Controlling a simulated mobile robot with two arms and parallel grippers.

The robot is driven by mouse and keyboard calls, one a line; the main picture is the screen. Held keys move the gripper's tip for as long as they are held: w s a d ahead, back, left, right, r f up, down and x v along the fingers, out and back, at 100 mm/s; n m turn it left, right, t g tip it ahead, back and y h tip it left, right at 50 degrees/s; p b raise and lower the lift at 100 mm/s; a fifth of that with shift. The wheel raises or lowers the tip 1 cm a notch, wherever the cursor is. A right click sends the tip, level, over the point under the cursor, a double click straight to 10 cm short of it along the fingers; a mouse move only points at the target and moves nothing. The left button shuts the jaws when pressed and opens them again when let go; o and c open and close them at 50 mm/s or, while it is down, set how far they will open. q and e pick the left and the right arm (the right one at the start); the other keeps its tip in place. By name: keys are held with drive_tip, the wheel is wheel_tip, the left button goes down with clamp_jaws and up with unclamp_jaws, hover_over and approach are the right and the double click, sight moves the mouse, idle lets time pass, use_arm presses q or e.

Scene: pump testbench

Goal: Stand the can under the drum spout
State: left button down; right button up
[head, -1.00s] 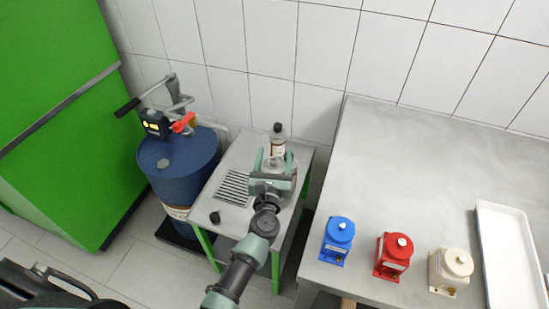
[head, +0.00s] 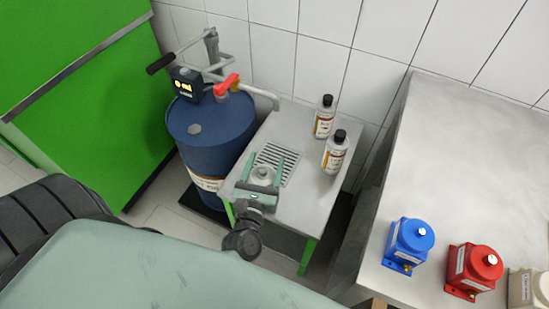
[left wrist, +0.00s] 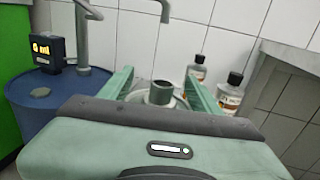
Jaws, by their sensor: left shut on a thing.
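The can (head: 263,173) is a small pale vessel with a grey neck, held between the fingers of my left gripper (head: 263,184). It also shows in the left wrist view (left wrist: 160,93) between the two green fingers, its lower part hidden by the gripper. It is at the front left of the slotted grate (head: 283,158); whether its base touches the table I cannot tell. The drum (head: 203,133) is blue, with a pump on top. Its grey spout (head: 272,98) bends down behind the grate, beyond the can. My right gripper is not in view.
Two bottles with black caps (head: 324,118) (head: 336,153) stand right of the grate on the small table (head: 305,205). A larger bench (head: 450,150) on the right carries blue (head: 409,245), red (head: 474,270) and cream units. A green cabinet (head: 80,90) stands left.

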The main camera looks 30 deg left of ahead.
use_arm(q)
drive_tip(key=shift+a+f, duration=0.2)
drive_tip(key=shift+a, duration=0.1)
drive_tip(key=f+b+x, duration=0.2)
drive_tip(key=x, duration=0.6)
drive_tip(key=f+b+x, duration=0.1)
drive_tip(key=b+x, duration=0.2)
drive_tip(key=x, duration=0.6)
drive_tip(key=shift+f, duration=0.4)
drive_tip(key=shift+c, duration=1.6)
unclamp_jaws()
drive_tip(key=shift+w+d+f, duration=0.1)
drive_tip(key=shift+w, duration=0.05)
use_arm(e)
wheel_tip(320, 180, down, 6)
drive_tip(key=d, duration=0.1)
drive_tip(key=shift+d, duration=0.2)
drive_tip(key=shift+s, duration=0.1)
